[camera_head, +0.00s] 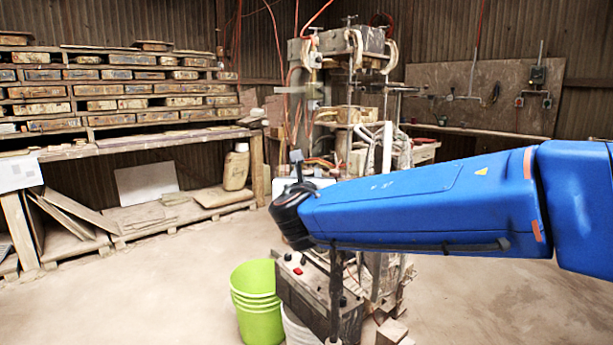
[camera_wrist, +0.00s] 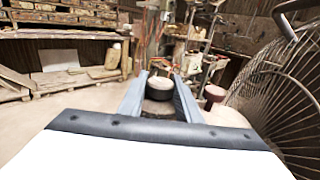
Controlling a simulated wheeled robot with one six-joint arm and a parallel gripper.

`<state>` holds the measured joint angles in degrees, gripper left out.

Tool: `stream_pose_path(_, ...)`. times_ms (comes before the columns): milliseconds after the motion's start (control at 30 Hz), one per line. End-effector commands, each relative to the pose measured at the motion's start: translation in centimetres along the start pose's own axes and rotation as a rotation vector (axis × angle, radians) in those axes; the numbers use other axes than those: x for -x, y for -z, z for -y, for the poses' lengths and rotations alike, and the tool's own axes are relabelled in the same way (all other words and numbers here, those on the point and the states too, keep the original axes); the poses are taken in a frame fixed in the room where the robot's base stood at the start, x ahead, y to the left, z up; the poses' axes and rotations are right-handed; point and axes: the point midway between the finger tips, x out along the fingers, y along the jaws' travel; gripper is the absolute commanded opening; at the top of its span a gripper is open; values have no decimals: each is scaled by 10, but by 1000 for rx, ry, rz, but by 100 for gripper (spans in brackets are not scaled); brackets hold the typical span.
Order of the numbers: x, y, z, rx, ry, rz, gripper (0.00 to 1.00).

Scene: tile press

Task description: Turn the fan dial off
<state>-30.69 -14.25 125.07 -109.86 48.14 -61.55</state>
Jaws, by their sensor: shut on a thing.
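In the wrist view my gripper (camera_wrist: 160,76) reaches forward with its two grey fingers on either side of a round dark knob with a pale top, which I take to be the fan dial (camera_wrist: 160,83). The fingers are shut on it. The dial's setting marks cannot be read. The fan's wire cage (camera_wrist: 285,85) fills the right side of the wrist view, close beside my gripper. The head view shows neither the dial nor the fan clearly, and my blue arm covers part of the middle there.
A tile press (camera_head: 345,90) stands at the back centre, with a control box (camera_head: 305,285) low in front. Green buckets (camera_head: 257,305) stand beside the box. Shelves of stacked tiles (camera_head: 120,85) line the left wall. Floor at left (camera_head: 130,300) is clear.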

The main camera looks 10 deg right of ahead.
Motion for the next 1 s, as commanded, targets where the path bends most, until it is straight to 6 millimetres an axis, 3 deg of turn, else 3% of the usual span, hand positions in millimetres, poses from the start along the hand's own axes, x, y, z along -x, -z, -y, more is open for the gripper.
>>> stream_pose_path(500,0,0,1,1,-216,0,8)
stream_pose_path(1000,0,0,0,-1,-286,0,8)
